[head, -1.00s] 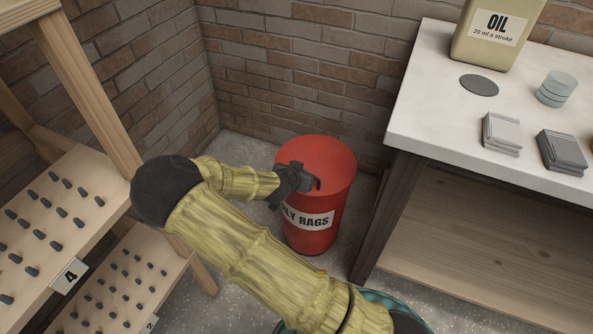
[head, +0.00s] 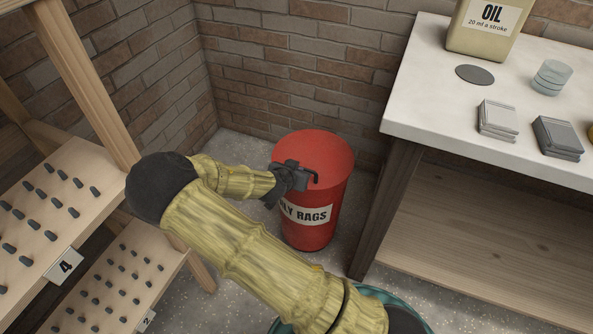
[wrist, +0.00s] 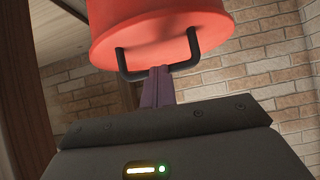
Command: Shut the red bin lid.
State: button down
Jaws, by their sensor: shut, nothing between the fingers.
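The red bin (head: 310,232) stands on the floor in the corner, with a white label ending in "RAGS", partly covered by my arm. Its red lid (head: 322,150) lies over the top and looks level. I see no gap in the head view, but the front left rim is hidden behind my gripper. My gripper (head: 300,178) is shut and empty at the lid's front edge, by a black handle (head: 316,177). In the wrist view, the black U-shaped handle (wrist: 160,68) shows on the red surface, with the narrow fingers (wrist: 158,85) reaching up to it. Contact is unclear.
A wooden rack (head: 95,85) with pegged shelves stands at the left. Brick walls (head: 280,60) close in behind. Some speckled floor shows around the bin.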

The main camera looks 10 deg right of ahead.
jog(key=shift+s+f+p, duration=0.15)
jog(key=shift+s+p, duration=0.05)
jog(key=shift+p, duration=0.5)
notch_tip(320, 180, up, 4)
jog(key=p, duration=0.3)
jog(key=s+a+f, duration=0.5)
jog(key=s, duration=0.2)
jog(key=shift+s+p, duration=0.3)
jog(key=shift+p, duration=0.05)
jog(key=shift+d, duration=0.1)
